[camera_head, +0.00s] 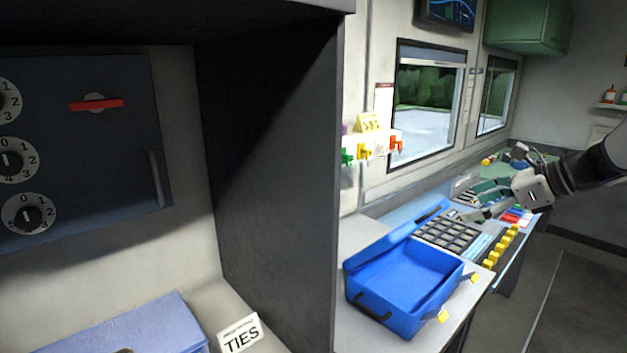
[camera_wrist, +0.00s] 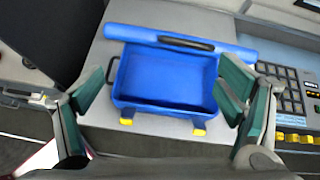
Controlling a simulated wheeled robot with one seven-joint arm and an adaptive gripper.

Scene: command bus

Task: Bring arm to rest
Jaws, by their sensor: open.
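My arm reaches in from the right in the head view, with my gripper (camera_head: 486,213) above the counter, near the dark keypad. In the wrist view my gripper (camera_wrist: 165,100) is open, its two green-padded fingers wide apart with nothing between them. Beyond the fingers in that view lies an open blue case (camera_wrist: 165,75). The blue case also shows in the head view (camera_head: 405,280), on the near end of the counter, with its lid raised. It looks empty, and my gripper does not touch it.
A dark upright panel (camera_head: 275,180) stands left of the blue case. A keypad (camera_head: 448,236) and several yellow knobs (camera_head: 501,246) lie right of the case. Small coloured items sit on a wall shelf (camera_head: 372,146). Open floor (camera_head: 570,300) is at the lower right.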

